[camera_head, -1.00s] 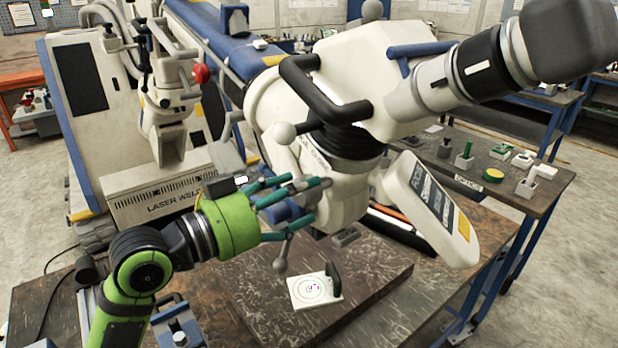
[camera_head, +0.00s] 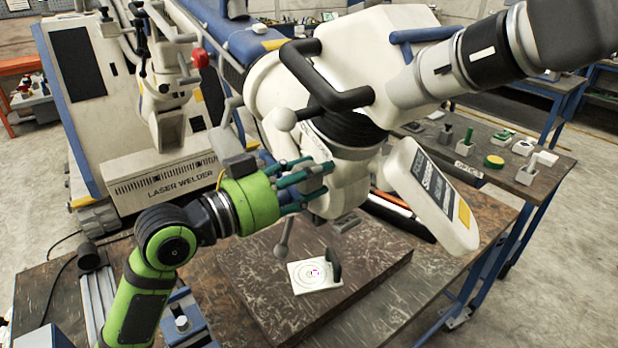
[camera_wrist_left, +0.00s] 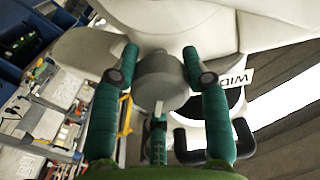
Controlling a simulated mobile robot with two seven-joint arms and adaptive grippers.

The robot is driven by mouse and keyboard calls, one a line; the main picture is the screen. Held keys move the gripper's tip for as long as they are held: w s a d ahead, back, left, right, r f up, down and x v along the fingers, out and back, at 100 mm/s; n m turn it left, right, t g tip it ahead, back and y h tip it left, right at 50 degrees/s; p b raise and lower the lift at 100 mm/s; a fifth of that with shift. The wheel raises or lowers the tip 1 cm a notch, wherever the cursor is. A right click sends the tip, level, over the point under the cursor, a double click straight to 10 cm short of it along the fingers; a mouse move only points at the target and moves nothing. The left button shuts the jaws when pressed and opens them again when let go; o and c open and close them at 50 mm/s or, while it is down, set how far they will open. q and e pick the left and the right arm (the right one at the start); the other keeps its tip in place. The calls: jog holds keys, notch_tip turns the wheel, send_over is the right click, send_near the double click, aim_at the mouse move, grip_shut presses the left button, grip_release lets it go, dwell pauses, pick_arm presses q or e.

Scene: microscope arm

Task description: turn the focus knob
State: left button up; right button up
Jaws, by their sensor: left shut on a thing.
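The white microscope head (camera_head: 345,70) hangs over the bench on its arm. The grey round focus knob (camera_wrist_left: 162,85) sits on its side and shows in the left wrist view between two teal fingers. My left gripper (camera_head: 318,180), on the green wrist, reaches in from the left and is shut on the knob, one finger on each side. In the head view the fingers mostly hide the knob. A third finger shows below the knob in the left wrist view. My right gripper is in neither view.
A white target card (camera_head: 314,275) lies on a dark slab (camera_head: 375,270) below the head. Ball-ended levers (camera_head: 281,250) hang close to my left gripper. A laser welder (camera_head: 155,185) stands behind at the left. A side bench (camera_head: 500,182) holds small items.

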pick_arm(q)
jog(key=shift+f+m, duration=0.15)
jog(key=shift+m, duration=0.25)
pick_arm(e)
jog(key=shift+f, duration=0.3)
pick_arm(q)
jog(key=o, duration=1.2)
jog(key=shift+c, duration=0.2)
jog(key=shift+d, duration=0.1)
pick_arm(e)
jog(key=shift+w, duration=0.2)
pick_arm(q)
jog(key=v, duration=1.2)
